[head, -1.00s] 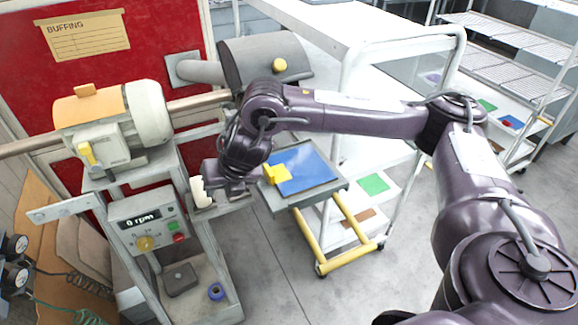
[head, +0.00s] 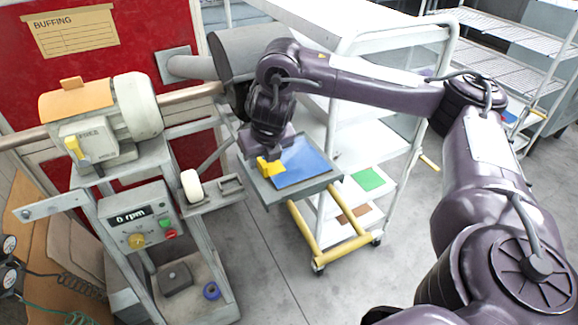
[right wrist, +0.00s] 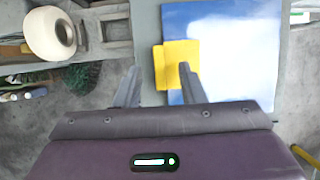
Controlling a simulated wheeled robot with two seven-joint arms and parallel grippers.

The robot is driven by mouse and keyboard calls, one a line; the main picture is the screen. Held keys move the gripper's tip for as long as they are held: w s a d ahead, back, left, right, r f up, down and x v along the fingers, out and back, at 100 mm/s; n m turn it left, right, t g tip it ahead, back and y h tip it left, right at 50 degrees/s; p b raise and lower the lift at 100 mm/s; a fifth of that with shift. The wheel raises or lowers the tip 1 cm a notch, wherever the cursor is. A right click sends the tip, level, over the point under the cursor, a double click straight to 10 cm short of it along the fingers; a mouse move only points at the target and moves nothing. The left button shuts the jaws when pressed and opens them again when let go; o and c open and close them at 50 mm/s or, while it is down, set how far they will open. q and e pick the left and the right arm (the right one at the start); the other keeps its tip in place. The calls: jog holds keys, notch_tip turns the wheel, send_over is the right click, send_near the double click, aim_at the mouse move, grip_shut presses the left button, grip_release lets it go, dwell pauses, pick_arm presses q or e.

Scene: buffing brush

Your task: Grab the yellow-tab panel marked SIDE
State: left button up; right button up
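A blue panel (head: 303,163) with a yellow tab (head: 270,167) on its left edge lies on a small grey tray-topped cart (head: 318,188). No SIDE marking is legible. In the right wrist view the panel (right wrist: 235,60) looks pale blue and white from glare, with the yellow tab (right wrist: 172,62) at its left. My right gripper (right wrist: 160,85) is open and empty above the tray. One finger overlaps the tab in that view, and the other is left of it. I cannot tell whether either touches. My left gripper is out of view.
Left of the tray stands the buffing machine (head: 100,125) with a white roller (head: 191,185) on a ledge, which also shows in the right wrist view (right wrist: 50,33). A white shelf cart (head: 375,40) stands behind, with a green panel (head: 368,179) on a lower shelf.

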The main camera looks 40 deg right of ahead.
jog(key=shift+w+d+f, duration=0.1)
jog(key=shift+w+f, duration=0.25)
jog(key=shift+f, duration=0.25)
grip_shut()
jog(key=shift+r, duration=0.1)
